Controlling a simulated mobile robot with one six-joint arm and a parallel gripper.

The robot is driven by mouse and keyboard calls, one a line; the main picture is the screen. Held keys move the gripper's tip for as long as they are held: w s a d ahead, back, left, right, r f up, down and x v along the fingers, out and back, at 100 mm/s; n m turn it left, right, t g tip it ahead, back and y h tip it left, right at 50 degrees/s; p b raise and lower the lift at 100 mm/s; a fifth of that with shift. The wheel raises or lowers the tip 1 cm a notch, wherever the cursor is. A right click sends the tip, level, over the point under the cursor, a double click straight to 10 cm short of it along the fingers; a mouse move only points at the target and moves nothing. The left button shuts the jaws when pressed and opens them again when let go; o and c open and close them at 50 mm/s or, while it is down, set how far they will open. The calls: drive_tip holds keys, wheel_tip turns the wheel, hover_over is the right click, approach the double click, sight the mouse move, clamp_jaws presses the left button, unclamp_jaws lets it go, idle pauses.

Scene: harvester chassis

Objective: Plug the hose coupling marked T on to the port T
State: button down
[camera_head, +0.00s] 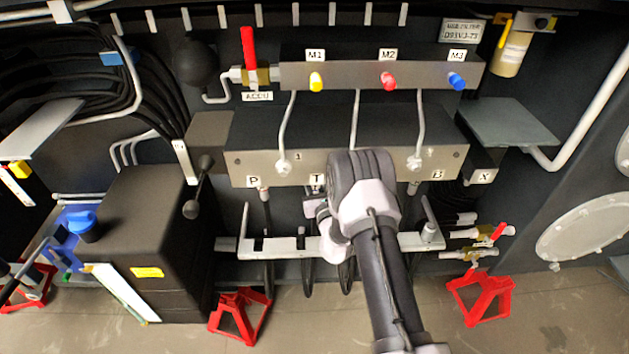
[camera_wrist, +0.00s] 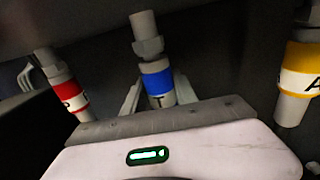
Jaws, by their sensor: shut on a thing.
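My gripper (camera_head: 318,207) is just below the T label (camera_head: 317,180) on the front of the valve block (camera_head: 345,160). In the wrist view my gripper (camera_wrist: 159,96) has its fingers on both sides of a blue-banded hose coupling (camera_wrist: 157,82) and is shut on it. The coupling stands nearly upright, with a grey hex part and a round grey end (camera_wrist: 143,22) above the band.
In the wrist view a red-banded coupling (camera_wrist: 69,94) is at left and a yellow-banded one marked A (camera_wrist: 299,84) at right. A grey bracket rail (camera_head: 285,246) runs below the block. Red stands (camera_head: 240,315) are on the floor.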

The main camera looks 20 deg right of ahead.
drive_tip(key=shift+r, duration=0.4)
drive_tip(key=c, duration=0.9)
unclamp_jaws()
drive_tip(key=shift+f, duration=0.1)
